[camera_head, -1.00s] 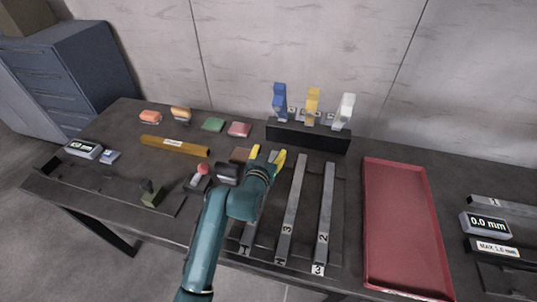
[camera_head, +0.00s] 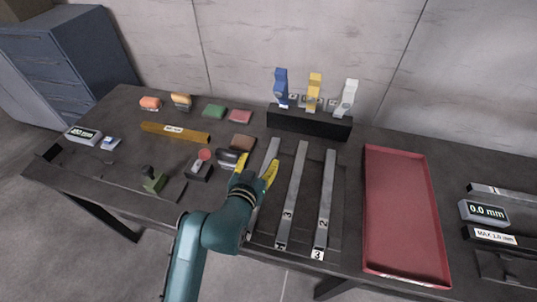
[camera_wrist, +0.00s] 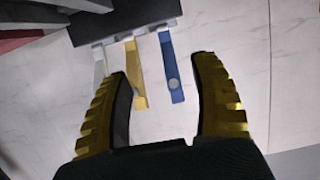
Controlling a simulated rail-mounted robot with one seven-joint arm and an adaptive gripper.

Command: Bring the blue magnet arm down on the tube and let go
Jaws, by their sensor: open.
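The blue magnet arm (camera_head: 281,86) stands upright at the left end of the black block (camera_head: 309,123) at the back of the table. In the wrist view the blue arm (camera_wrist: 171,68) shows beyond and between my fingertips, apart from them. My gripper (camera_head: 256,164) has yellow fingers, spread and empty, above the left grey bar and well in front of the blue arm. Long grey numbered bars lie side by side, including a middle bar (camera_head: 292,195) and a right bar (camera_head: 326,200). I cannot tell whether one is the tube. My gripper partly covers the left bar (camera_head: 269,153).
A yellow arm (camera_head: 313,90) and a white arm (camera_head: 347,97) stand right of the blue one. A red tray (camera_head: 369,215) lies right of the bars. A labelled yellow-brown bar (camera_head: 195,136) and small coloured blocks lie to the left. A gauge (camera_head: 484,212) stands at far right.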

